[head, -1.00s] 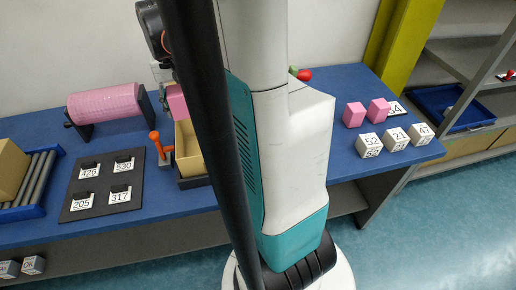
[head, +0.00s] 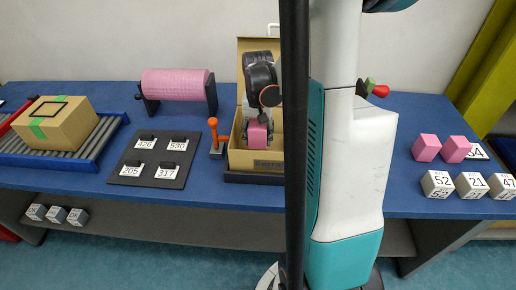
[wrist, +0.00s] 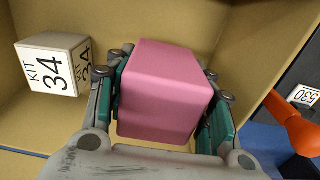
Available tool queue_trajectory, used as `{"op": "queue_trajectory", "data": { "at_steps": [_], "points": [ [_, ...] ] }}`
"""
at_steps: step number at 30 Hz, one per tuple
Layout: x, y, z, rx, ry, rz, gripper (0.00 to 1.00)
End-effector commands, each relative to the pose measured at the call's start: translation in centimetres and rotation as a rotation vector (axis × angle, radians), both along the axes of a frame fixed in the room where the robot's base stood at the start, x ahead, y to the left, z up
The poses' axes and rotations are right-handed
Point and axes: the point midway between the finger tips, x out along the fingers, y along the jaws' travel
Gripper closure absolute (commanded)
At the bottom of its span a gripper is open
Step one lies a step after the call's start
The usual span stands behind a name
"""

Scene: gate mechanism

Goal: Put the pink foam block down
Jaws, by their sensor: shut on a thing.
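The pink foam block (head: 257,133) is between the fingers of my gripper (head: 257,128), inside an open cardboard box (head: 236,158) on the blue table. In the wrist view the pink block (wrist: 165,85) fills the middle, with a finger of my gripper (wrist: 163,98) against each side. A white cube marked KIT 34 (wrist: 50,68) sits in the box, left of the block and apart from it. Whether the block touches the box floor cannot be told.
An orange-handled lever (head: 214,135) stands just left of the box. A dark numbered panel (head: 155,160) and a pink roller (head: 176,84) are farther left. Two more pink blocks (head: 441,149) and several white cubes (head: 470,184) stand at the right.

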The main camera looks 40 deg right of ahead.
Motion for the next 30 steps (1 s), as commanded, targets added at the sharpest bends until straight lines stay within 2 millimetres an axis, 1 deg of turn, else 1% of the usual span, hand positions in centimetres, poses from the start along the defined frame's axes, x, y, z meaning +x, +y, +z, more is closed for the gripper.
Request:
{"op": "queue_trajectory", "data": {
  "at_steps": [5,12,14,20,24,25,27,30],
  "points": [
    [0.0,0.0,-1.1,0.0,0.0,0.0,0.68],
    [0.0,0.0,-4.4,0.0,0.0,0.0,0.68],
    [0.0,0.0,-4.7,0.0,0.0,0.0,0.68],
    [0.0,0.0,-4.5,0.0,0.0,0.0,0.68],
    [0.0,0.0,-4.9,0.0,0.0,0.0,0.68],
    [0.0,0.0,-4.8,0.0,0.0,0.0,0.44],
    [0.0,0.0,-4.8,0.0,0.0,0.0,0.31],
    [0.0,0.0,-4.7,0.0,0.0,0.0,0.31]
  ]
}}
